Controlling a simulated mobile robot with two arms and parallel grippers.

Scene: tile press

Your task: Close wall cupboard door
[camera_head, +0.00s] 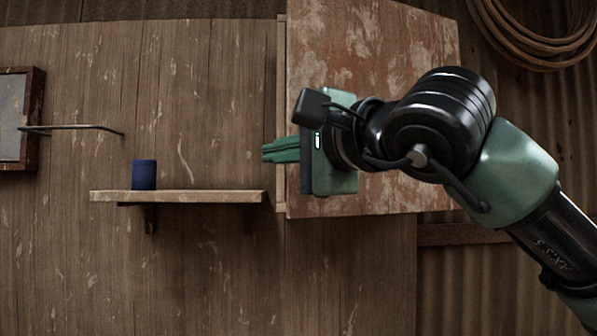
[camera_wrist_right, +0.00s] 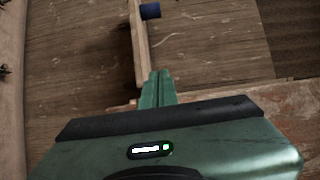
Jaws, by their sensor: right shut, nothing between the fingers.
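The cupboard door (camera_head: 335,60) is a weathered red-brown panel with peeling paint, at the upper middle right in the head view. A narrow pale wooden strip (camera_head: 281,90) runs along its left edge. I cannot tell how far open the door stands. My right gripper (camera_head: 264,152) is shut and empty in front of the panel's lower part, its green fingers pointing left past the panel's left edge. Its fingers also show in the right wrist view (camera_wrist_right: 160,74), with part of the weathered panel (camera_wrist_right: 250,105) at the lower right. Contact with the door cannot be told. My left gripper is not in view.
A wooden shelf (camera_head: 220,196) with a blue cup (camera_head: 144,175) on it is left of my fingertips. A dark-framed panel (camera_head: 36,115) with a thin rod (camera_head: 75,127) is at the far left. Coiled rope (camera_head: 535,45) hangs at the upper right.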

